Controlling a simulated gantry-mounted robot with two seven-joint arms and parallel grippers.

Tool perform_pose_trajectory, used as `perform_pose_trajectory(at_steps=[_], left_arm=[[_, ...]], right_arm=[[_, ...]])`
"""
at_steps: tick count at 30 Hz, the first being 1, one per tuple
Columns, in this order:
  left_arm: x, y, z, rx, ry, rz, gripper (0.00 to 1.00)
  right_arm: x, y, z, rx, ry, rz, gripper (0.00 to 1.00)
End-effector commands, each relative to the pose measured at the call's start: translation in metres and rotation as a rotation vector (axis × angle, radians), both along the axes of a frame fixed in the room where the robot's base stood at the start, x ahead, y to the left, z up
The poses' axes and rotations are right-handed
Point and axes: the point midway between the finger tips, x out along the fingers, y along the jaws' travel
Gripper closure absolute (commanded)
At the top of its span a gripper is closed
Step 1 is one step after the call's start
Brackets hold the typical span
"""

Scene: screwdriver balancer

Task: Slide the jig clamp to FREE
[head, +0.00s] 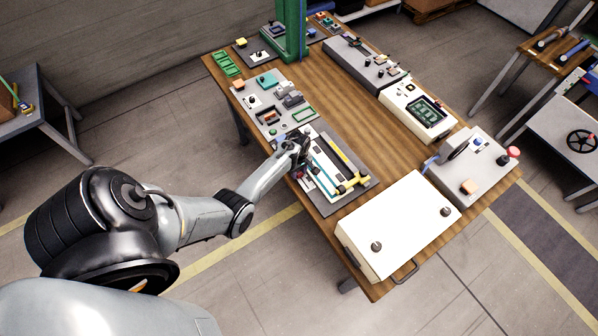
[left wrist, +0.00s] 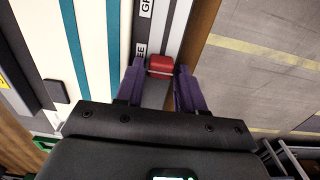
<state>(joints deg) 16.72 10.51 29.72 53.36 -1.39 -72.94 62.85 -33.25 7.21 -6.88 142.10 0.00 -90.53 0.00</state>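The jig clamp's red block (left wrist: 160,66) sits on a narrow grey strip at the edge of the jig, in the left wrist view. It is beside a label partly hidden by a finger, with "EE" showing; another label farther up starts "GR". My left gripper (left wrist: 159,72) has its two purple fingers on either side of the red block, very close to it. I cannot tell whether they touch it. In the head view my left gripper (head: 298,155) is low over the jig panel (head: 367,184) at the table's near left edge. My right gripper is not in view.
The wooden table (head: 340,95) holds several devices. A white box (head: 398,225) with two dark knobs stands right of the jig. A grey panel with switches (head: 272,108) lies beyond it, near a green post (head: 291,30).

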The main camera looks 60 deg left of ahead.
Motion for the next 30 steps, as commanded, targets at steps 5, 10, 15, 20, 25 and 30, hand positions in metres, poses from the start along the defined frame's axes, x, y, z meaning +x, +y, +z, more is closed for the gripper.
perform_pose_trajectory(at_steps=[5, 10, 15, 20, 25, 30], left_arm=[[0.001, -0.001, 0.002, -0.001, 0.000, -0.001, 0.62], [0.001, -0.001, 0.015, -0.001, -0.001, 0.000, 0.62], [0.001, 0.000, 0.041, 0.001, -0.003, 0.000, 0.62], [0.000, 0.000, 0.068, 0.000, -0.002, 0.001, 0.62], [0.001, 0.000, 0.092, 0.001, -0.002, 0.000, 0.62], [0.000, 0.000, 0.105, 0.000, 0.000, 0.000, 0.62]], right_arm=[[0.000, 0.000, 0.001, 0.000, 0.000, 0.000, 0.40], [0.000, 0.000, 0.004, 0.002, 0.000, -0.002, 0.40], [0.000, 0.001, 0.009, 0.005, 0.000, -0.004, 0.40], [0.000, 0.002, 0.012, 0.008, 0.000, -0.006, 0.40], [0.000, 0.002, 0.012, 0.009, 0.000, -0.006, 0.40], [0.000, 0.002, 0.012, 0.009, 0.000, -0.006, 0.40]])
